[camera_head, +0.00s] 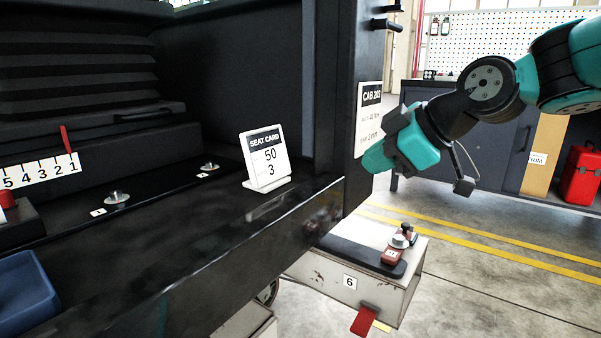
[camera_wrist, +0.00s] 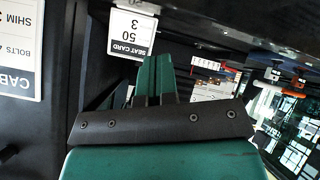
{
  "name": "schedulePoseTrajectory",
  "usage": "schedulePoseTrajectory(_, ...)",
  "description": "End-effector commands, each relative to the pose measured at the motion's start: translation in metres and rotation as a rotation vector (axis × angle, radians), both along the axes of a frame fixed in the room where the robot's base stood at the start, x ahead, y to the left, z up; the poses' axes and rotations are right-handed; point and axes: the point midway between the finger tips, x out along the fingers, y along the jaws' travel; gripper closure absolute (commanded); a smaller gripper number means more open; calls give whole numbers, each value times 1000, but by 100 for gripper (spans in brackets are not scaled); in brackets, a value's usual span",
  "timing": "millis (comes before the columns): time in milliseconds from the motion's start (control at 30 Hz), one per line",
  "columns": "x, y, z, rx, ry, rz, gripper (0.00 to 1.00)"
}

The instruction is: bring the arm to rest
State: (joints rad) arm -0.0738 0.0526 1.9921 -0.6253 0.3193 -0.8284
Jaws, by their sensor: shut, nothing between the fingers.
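My gripper (camera_head: 376,158) is at the right of the head view, just in front of the cab's door post and near the lower part of the CAB 203 sheet (camera_head: 370,112). In the wrist view its teal fingers (camera_wrist: 155,78) are together with nothing between them. My arm reaches in from the upper right, bent and raised above the floor.
A seat card (camera_head: 265,158) reading 50 and 3 stands on the dark cab ledge (camera_head: 225,240). A blue bin (camera_head: 25,292) is at lower left. A red toolbox (camera_head: 580,178) stands far right.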

Motion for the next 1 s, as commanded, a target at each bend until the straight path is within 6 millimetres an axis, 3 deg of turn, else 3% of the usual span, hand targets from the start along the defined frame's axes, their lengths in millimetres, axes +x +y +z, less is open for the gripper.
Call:
schedulePoseTrajectory(33,-39,4,-6,6,141,-45,100)
schedulePoseTrajectory(100,-87,4,-24,5,335,-131,100)
schedulePoseTrajectory(400,-256,-30,-79,-119,902,-523,100)
schedulePoseTrajectory(500,-250,-29,-38,-113,900,-526,100)
schedulePoseTrajectory(667,-250,-29,12,-112,898,-525,100)
schedulePoseTrajectory(1000,-249,-29,139,-109,897,-523,100)
